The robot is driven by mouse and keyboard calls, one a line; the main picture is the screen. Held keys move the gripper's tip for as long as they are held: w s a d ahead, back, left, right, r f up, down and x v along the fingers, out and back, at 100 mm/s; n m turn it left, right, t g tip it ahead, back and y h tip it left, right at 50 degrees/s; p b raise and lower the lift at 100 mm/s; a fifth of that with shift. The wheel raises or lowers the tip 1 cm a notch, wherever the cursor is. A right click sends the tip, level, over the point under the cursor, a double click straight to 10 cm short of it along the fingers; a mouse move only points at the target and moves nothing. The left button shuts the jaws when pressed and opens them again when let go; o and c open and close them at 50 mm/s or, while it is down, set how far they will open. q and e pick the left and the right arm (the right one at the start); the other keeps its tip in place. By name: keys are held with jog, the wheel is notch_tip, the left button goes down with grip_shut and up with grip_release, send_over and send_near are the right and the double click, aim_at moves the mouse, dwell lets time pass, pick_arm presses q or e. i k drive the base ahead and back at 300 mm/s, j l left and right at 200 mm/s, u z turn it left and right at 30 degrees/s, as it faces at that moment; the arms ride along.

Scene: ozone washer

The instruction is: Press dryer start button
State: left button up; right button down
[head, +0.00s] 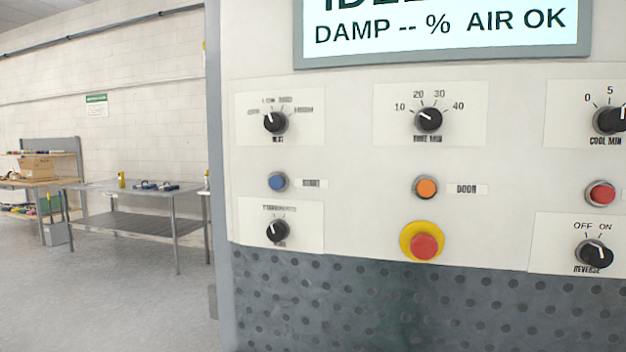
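The dryer's control panel (350,160) fills the right of the head view, close in front of me. A blue button (278,182) sits at its left, beside a small blurred label that looks like START (312,184). An orange button (426,188) is in the middle, labelled DOOR. A red button (600,193) is at the right edge. A large red mushroom button on a yellow ring (424,246) is below the orange one. The display (440,30) reads "DAMP -- % AIR OK", with its top line cut off. Neither of my grippers shows.
Black knobs (275,122) sit above and below the buttons and stand out from the panel. A perforated dark panel (400,305) is below. Metal tables (140,190) with small items stand at the far left, with open floor (110,290) in front.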

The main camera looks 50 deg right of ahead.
aim_at(276, 182)
jog(key=i+j+z, duration=0.25)
jog(key=z, duration=0.2)
jog(key=i+j+z, duration=0.15)
jog(key=j+z, duration=0.2)
jog(key=z, duration=0.15)
jog(key=i+j+z, duration=0.1)
jog(key=j+z, duration=0.7)
jog(key=z, duration=0.15)
jog(key=j+z, duration=0.45)
